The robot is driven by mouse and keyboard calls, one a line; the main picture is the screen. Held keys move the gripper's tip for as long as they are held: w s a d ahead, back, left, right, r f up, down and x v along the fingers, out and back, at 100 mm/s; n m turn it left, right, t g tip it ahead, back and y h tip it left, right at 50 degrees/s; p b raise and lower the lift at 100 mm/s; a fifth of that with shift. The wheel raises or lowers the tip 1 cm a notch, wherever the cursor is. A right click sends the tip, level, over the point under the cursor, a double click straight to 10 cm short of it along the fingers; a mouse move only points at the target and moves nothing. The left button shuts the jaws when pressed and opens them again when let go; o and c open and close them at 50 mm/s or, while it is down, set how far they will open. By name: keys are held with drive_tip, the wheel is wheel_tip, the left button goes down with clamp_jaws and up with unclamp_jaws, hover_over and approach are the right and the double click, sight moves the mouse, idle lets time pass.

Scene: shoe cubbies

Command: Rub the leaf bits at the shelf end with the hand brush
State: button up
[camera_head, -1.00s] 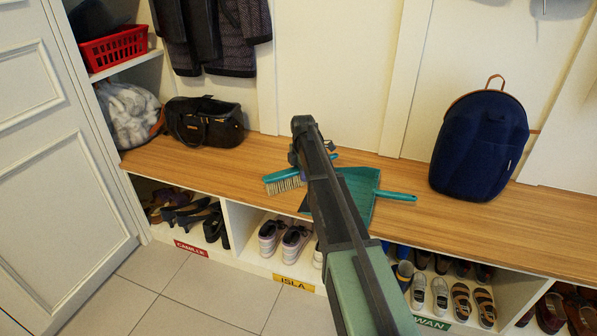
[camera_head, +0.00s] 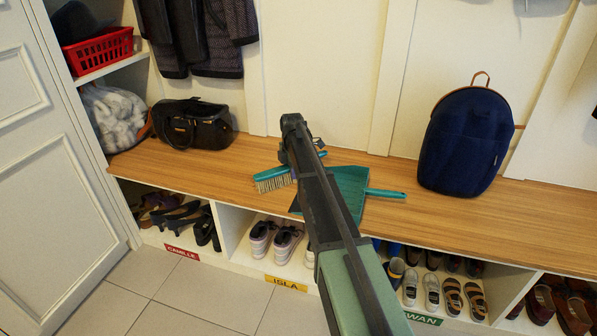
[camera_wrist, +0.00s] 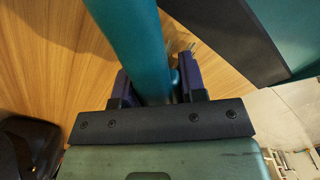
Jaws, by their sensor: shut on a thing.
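The teal hand brush (camera_head: 271,179) lies low over the wooden bench top, its pale bristles facing down; whether they touch the wood I cannot tell. In the wrist view, its teal handle (camera_wrist: 133,42) runs between the two purple fingers of my gripper (camera_wrist: 158,86), which is shut on it. In the head view, my arm hides the fingers and part of the handle. A teal dustpan (camera_head: 351,183) lies on the bench just right of the arm, its handle pointing right. I cannot make out any leaf bits in either view.
A black bag (camera_head: 193,125) stands at the bench's left end and a navy backpack (camera_head: 465,142) at the right. The bench top (camera_head: 425,215) is bare between dustpan and backpack. Cubbies with shoes lie below. A red basket (camera_head: 100,50) sits on the left shelf.

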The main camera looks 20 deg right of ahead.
drive_tip(key=shift+w+a, duration=1.05)
drive_tip(key=shift+a, duration=0.3)
drive_tip(key=shift+w+a, duration=1.1)
drive_tip(key=shift+a, duration=0.3)
drive_tip(key=shift+w+a, duration=1.05)
drive_tip(key=shift+a, duration=0.3)
drive_tip(key=shift+c, duration=0.3)
drive_tip(key=shift+w+d+f, duration=0.1)
drive_tip(key=shift+w+d, duration=0.35)
drive_tip(key=shift+w, duration=0.05)
drive_tip(key=shift+d, duration=0.1)
drive_tip(key=shift+c, duration=0.7)
drive_tip(key=shift+s+d, duration=1)
drive_tip(key=shift+d, duration=0.25)
drive_tip(key=shift+s+d, duration=1)
drive_tip(key=shift+d, duration=0.25)
drive_tip(key=shift+s+d, duration=1)
drive_tip(key=shift+d, duration=0.25)
drive_tip(key=shift+s+d, duration=1)
drive_tip(key=shift+d, duration=0.2)
wheel_tip(320, 180, up, 6)
drive_tip(key=p, duration=0.5)
drive_tip(key=shift+p, duration=0.4)
